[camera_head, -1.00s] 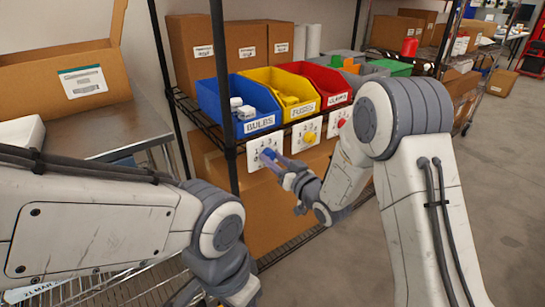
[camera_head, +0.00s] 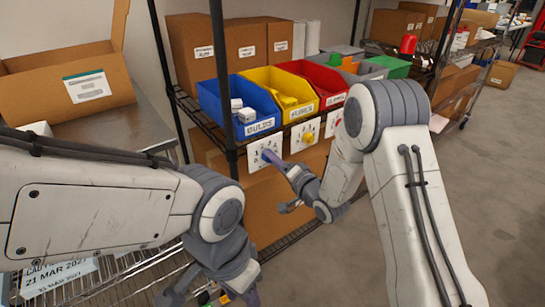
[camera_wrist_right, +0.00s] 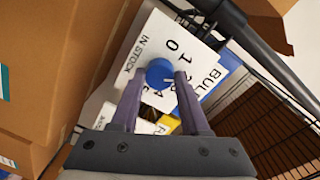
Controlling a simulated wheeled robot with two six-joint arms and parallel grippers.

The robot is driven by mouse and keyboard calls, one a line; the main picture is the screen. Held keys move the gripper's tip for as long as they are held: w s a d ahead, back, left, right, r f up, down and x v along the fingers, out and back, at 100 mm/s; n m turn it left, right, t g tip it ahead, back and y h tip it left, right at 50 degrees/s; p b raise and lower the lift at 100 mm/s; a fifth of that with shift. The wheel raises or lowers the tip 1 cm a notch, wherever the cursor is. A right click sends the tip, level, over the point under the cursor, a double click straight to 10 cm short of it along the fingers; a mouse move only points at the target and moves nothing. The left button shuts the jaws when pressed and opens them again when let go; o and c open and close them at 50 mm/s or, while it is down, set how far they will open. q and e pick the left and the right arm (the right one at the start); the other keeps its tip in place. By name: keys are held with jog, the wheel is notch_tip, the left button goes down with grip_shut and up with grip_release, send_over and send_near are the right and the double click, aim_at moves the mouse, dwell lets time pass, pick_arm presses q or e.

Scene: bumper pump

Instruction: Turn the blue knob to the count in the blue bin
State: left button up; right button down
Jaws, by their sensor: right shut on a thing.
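The blue bin (camera_head: 228,112), labelled BULBS, stands on the rack shelf with at least two white boxes (camera_head: 246,114) showing inside; its far inside is partly hidden. Below it hangs a white dial plate (camera_head: 255,166) with printed numbers and the blue knob (camera_head: 267,156). In the right wrist view the blue knob (camera_wrist_right: 160,73) sits between the two fingers of my right gripper (camera_wrist_right: 161,80), which is shut on it. The plate (camera_wrist_right: 150,45) reads IN STOCK, with 0 and 1 clear beside the knob. I cannot make out a pointer. My left gripper (camera_head: 246,296) is at the bottom edge, mostly cut off.
A yellow bin (camera_head: 265,84) and a red bin (camera_head: 322,80) stand to the right, with a yellow knob (camera_head: 308,138) below the yellow one. Cardboard boxes (camera_head: 235,52) stand behind.

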jog(key=shift+s+a+m, duration=0.1)
jog(key=shift+m, duration=0.4)
jog(key=shift+f+p, duration=0.1)
jog(key=shift+p, duration=0.2)
jog(key=shift+c, duration=2)
grip_release()
jog(key=v, duration=1)
jog(key=shift+s+d+p, duration=0.15)
jog(key=shift+d+p, duration=0.1)
jog(key=shift+p, duration=0.05)
